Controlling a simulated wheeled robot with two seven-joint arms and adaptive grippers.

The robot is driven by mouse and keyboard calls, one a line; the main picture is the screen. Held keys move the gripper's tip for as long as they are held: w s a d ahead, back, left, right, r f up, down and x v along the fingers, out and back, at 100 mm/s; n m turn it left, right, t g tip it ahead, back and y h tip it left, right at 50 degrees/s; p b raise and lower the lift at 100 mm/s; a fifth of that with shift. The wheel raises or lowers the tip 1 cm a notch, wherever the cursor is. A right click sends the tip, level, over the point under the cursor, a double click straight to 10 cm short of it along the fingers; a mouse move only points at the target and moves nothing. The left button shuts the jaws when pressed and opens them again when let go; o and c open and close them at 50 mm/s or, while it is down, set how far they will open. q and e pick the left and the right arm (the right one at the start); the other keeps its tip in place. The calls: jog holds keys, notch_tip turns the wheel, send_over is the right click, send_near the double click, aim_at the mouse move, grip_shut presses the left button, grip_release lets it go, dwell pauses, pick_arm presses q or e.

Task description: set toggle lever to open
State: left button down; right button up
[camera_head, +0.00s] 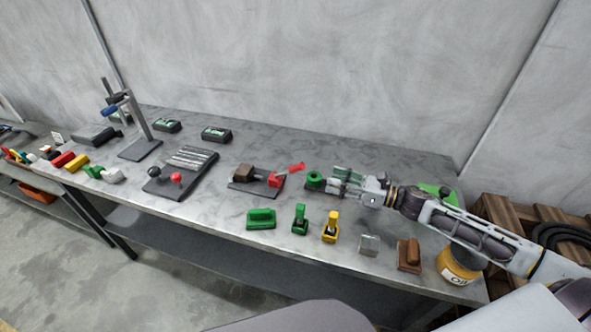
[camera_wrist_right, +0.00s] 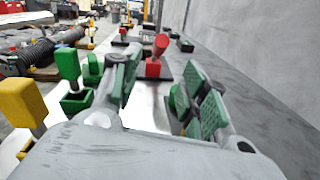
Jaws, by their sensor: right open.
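A red lever (camera_head: 288,169) tilts up and to the right from a red block (camera_head: 275,181) on a dark base plate; I take it to be the toggle lever. In the right wrist view the red lever (camera_wrist_right: 159,46) stands ahead, between my fingers but beyond them. My right gripper (camera_head: 345,180) is open, reaching in from the right above the table. In the wrist view the right gripper (camera_wrist_right: 166,88) shows green pads spread apart; nothing is visibly clamped. My left gripper is not in view.
A brown block (camera_head: 243,173) shares the lever's plate. Green (camera_head: 300,219) and yellow (camera_head: 330,227) upright-handled pieces and a green block (camera_head: 261,218) stand along the front edge. A yellow oil can (camera_head: 458,265) is at the right. The table (camera_head: 270,150) is clear behind the lever.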

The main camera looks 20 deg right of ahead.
aim_at(296, 168)
jog(key=shift+w+a+r, duration=0.1)
jog(key=shift+a, duration=0.1)
dwell(0.4)
jog(key=shift+p+x, duration=0.75)
jog(key=shift+x, duration=5.9)
jog(key=shift+c, duration=0.2)
grip_shut()
